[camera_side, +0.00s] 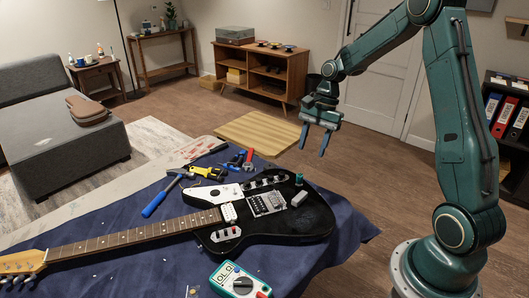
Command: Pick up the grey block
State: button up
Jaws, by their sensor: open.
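A small light grey block (299,198) lies on the right part of the black guitar body (285,234), to the right of the bridge. My gripper (314,153) hangs above and behind the block, pointing down. Its two blue fingers are spread apart with nothing between them. From this view I cannot tell the exact distance between the fingertips and the block.
The guitar lies on a dark blue cloth (345,262). A small green-topped object (299,179) stands right behind the block. A teal multimeter (240,282) lies in front.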

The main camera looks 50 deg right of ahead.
jog(key=shift+m+y, duration=0.4)
jog(key=shift+m, duration=0.5)
jog(key=d+f, duration=0.2)
jog(key=f, duration=0.1)
jog(key=shift+w+d+f, duration=0.15)
jog(key=shift+w+f, duration=0.05)
jog(key=shift+f, duration=0.1)
jog(key=shift+f, duration=0.1)
send_over(300, 195)
jog(key=d, duration=0.2)
jog(key=shift+s+d+f, duration=0.1)
jog(key=shift+s+f, duration=0.05)
jog(key=shift+f, duration=3.7)
jog(key=shift+x, duration=2.55)
jog(key=shift+d, duration=0.1)
grip_shut()
